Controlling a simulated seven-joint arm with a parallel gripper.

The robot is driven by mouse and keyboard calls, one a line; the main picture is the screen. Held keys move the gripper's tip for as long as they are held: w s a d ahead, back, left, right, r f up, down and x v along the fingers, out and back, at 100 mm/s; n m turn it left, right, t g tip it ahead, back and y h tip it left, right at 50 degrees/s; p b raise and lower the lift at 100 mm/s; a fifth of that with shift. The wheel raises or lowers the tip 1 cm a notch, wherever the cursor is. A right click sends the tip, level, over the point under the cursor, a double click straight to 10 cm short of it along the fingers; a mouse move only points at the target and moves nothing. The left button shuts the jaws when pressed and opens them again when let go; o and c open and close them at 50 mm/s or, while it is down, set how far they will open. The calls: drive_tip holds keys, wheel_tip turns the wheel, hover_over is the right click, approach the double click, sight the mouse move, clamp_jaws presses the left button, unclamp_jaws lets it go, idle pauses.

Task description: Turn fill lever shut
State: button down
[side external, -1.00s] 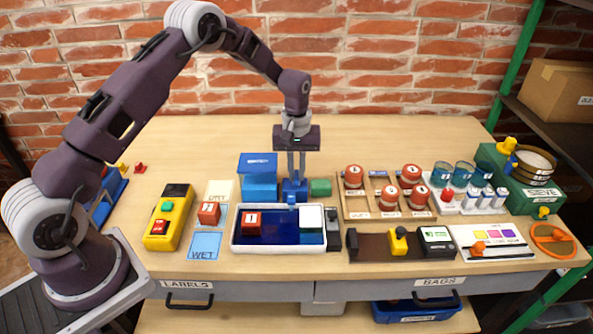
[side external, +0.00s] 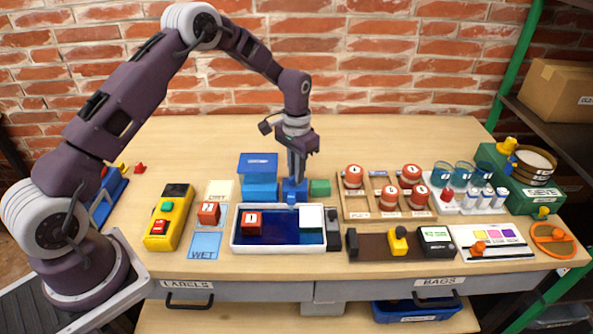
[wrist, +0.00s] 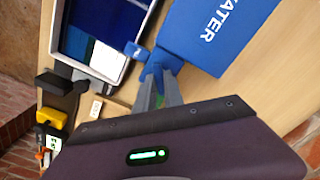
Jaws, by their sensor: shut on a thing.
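The blue fill lever and its small blue housing (side external: 294,193) stand just behind the white-rimmed tray (side external: 236,248). My gripper (side external: 295,177) points down and is shut on the top of the fill lever. In the wrist view the fingertips (wrist: 159,84) close on the blue lever (wrist: 156,68), beside the blue box marked WATER (wrist: 215,35). The fingers hide part of the lever, so its exact angle is hard to tell. The tray holds dark blue water, a red block marked 1 (side external: 251,223) and a white block (side external: 311,217).
A blue water box (side external: 259,190) stands left of the lever and a green block (side external: 320,187) right of it. A wooden rack (side external: 375,212) with red-topped jars is further right. A yellow button box (side external: 168,217) stands at left. The table behind is clear.

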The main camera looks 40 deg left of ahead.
drive_tip(key=m, duration=0.4)
drive_tip(key=shift+m, duration=0.3)
drive_tip(key=shift+r+m, duration=0.1)
drive_tip(key=shift+m, duration=1.7)
drive_tip(key=c, duration=1.4)
unclamp_jaws()
drive_tip(key=shift+c, duration=0.2)
